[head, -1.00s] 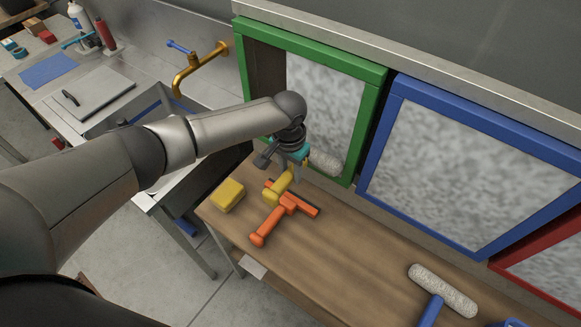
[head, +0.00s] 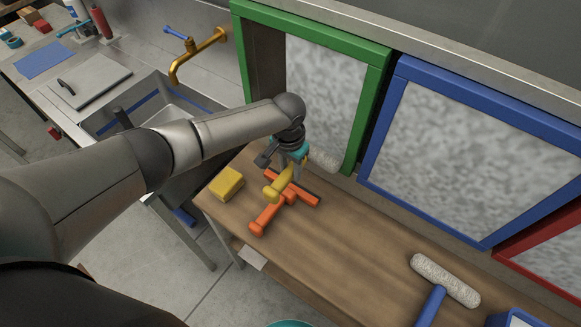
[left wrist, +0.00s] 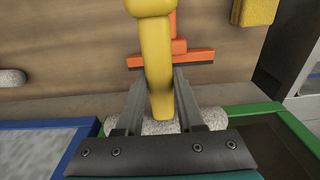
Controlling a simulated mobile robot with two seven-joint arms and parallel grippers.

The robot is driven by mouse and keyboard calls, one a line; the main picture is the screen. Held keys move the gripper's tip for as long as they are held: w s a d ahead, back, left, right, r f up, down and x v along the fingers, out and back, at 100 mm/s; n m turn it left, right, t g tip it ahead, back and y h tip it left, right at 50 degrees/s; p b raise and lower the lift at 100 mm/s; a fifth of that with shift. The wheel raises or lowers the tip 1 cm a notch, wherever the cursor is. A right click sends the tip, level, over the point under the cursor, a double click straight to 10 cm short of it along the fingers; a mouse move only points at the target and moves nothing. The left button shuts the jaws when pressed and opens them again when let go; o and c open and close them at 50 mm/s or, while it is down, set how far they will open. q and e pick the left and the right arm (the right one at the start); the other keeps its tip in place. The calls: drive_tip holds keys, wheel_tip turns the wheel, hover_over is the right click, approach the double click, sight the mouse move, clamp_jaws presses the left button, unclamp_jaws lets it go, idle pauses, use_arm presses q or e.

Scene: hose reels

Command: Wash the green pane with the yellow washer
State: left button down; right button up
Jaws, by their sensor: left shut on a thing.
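The green pane (head: 325,95) is a cloudy grey sheet in a green frame, upright behind the bench. My left gripper (head: 292,166) is shut on the yellow washer (head: 276,187) by its handle, above the bench. The washer's white fluffy sleeve (head: 323,160) shows in front of the pane's lower edge; I cannot tell if it touches. In the left wrist view the yellow handle (left wrist: 154,55) runs between my gripper's fingers (left wrist: 160,95), and the sleeve (left wrist: 170,126) lies across behind them. My right gripper's fingers are not visible.
An orange squeegee (head: 268,215) lies on the bench (head: 350,240) under the washer, beside a yellow sponge (head: 227,184). A blue washer (head: 430,306) lies at right. The blue pane (head: 450,150) and red pane (head: 545,260) stand right of the green one. A sink (head: 165,105) is at left.

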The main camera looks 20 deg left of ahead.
sight(280, 181)
use_arm(q)
drive_tip(key=s+p, duration=0.1)
drive_tip(key=s+a+p, duration=0.1)
drive_tip(key=p, duration=0.1)
drive_tip(key=shift+s+r, duration=0.2)
drive_tip(key=shift+s, duration=0.15)
drive_tip(key=shift+s+a+p, duration=0.25)
drive_tip(key=shift+s+p, duration=0.5)
drive_tip(key=shift+p, duration=0.3)
drive_tip(key=shift+s+a+f+p, duration=0.1)
drive_tip(key=shift+s+a+p, duration=0.25)
drive_tip(key=shift+s, duration=0.3)
drive_tip(key=shift+s+a+f+p, duration=0.1)
drive_tip(key=shift+s+p, duration=0.3)
drive_tip(key=shift+s, duration=0.2)
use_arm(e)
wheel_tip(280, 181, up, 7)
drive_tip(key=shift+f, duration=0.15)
use_arm(q)
drive_tip(key=shift+w, duration=0.1)
